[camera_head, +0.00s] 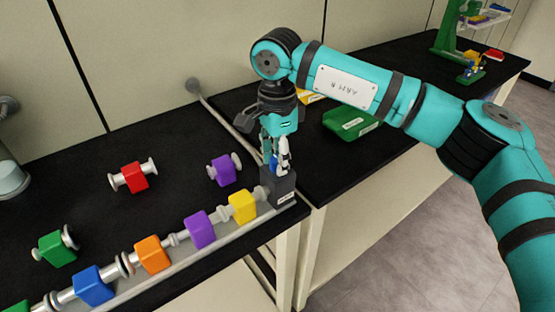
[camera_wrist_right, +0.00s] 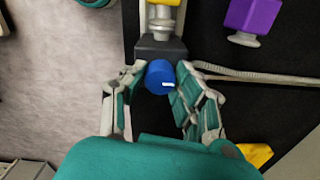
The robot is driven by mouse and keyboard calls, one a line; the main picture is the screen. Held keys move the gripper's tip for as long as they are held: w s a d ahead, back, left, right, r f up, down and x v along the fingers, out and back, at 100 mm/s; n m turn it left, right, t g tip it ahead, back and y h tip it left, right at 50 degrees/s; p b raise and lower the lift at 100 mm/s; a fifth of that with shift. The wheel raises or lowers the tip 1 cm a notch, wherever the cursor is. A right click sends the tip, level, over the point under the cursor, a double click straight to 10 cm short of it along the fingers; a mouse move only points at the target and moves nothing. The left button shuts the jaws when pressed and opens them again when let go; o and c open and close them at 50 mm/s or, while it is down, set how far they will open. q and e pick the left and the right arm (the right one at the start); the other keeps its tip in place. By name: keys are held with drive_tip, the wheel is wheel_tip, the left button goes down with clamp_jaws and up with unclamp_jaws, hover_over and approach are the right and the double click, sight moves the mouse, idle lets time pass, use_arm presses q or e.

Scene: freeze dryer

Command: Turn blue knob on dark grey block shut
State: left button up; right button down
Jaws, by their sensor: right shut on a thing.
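The dark grey block (camera_head: 282,190) stands at the right end of the row of coloured blocks, at the table's corner. Its blue knob (camera_head: 273,160) is on top and partly hidden by my fingers. My right gripper (camera_head: 277,160) points down from above, its fingers around the knob and shut on it. In the right wrist view, the round blue knob (camera_wrist_right: 158,74) with a small white mark sits between the fingertips of my right gripper (camera_wrist_right: 161,72), and the dark grey block (camera_wrist_right: 158,49) is just beyond. My left gripper is not in view.
A yellow block (camera_head: 242,207) joins the grey block, followed by purple, orange and blue ones along the front edge. Loose purple (camera_head: 223,170), red (camera_head: 133,177) and green (camera_head: 55,250) blocks lie behind. A green tray (camera_head: 350,122) is on the second table.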

drive_tip(key=shift+w+r+n, duration=0.1)
drive_tip(key=shift+r+n, duration=0.1)
drive_tip(key=shift+n, duration=0.1)
drive_tip(key=c, duration=1)
unclamp_jaws()
drive_tip(key=shift+f, duration=0.1)
wheel_tip(320, 180, up, 12)
